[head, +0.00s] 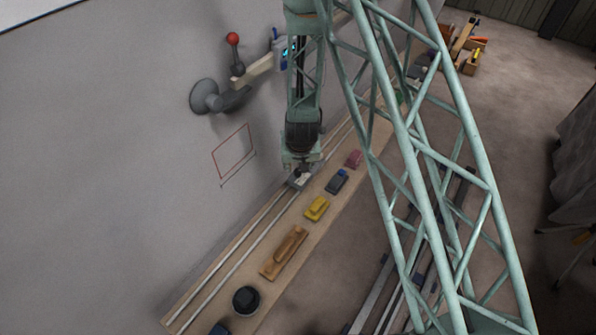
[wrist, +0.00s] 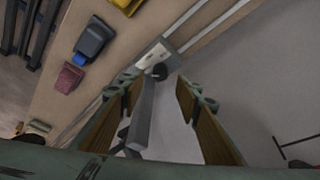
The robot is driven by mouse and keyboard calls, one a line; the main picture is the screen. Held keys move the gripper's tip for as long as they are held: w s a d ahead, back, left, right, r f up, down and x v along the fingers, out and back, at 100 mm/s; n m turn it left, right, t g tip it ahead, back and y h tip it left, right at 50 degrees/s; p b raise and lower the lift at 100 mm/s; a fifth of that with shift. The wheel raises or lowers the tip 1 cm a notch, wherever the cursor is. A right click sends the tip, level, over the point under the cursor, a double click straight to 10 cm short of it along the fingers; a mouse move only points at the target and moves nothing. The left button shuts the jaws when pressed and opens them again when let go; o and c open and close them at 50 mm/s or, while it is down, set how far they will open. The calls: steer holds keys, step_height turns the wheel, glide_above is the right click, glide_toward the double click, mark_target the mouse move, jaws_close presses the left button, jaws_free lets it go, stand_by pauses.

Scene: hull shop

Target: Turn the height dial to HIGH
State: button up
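A small light plate (wrist: 152,56) with a dark round knob (wrist: 158,72) sits at the rails in the wrist view; I take this to be the height dial, but its markings are too small to read. The plate also shows in the head view (head: 301,182), just under my gripper (head: 302,165). In the wrist view my gripper (wrist: 160,105) has its two wood-coloured pads spread on either side of a grey bar (wrist: 147,118). The bar runs from near the knob toward the camera, and the pads look apart from it. I cannot tell where the knob points.
Two rails (head: 240,240) run along a wooden shelf (head: 215,285) by the grey wall. A pink block (head: 354,158), a dark blue-topped item (head: 338,181), a yellow item (head: 317,208), a wooden float (head: 285,252) and a black cup (head: 246,300) stand along it. A red-knobbed lever (head: 233,40) is on the wall.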

mark_target(298, 171)
steer(key=shift+b+x, duration=0.3)
steer(key=shift+x, duration=2.4)
steer(key=shift+c, duration=0.4)
steer(key=c, duration=0.8)
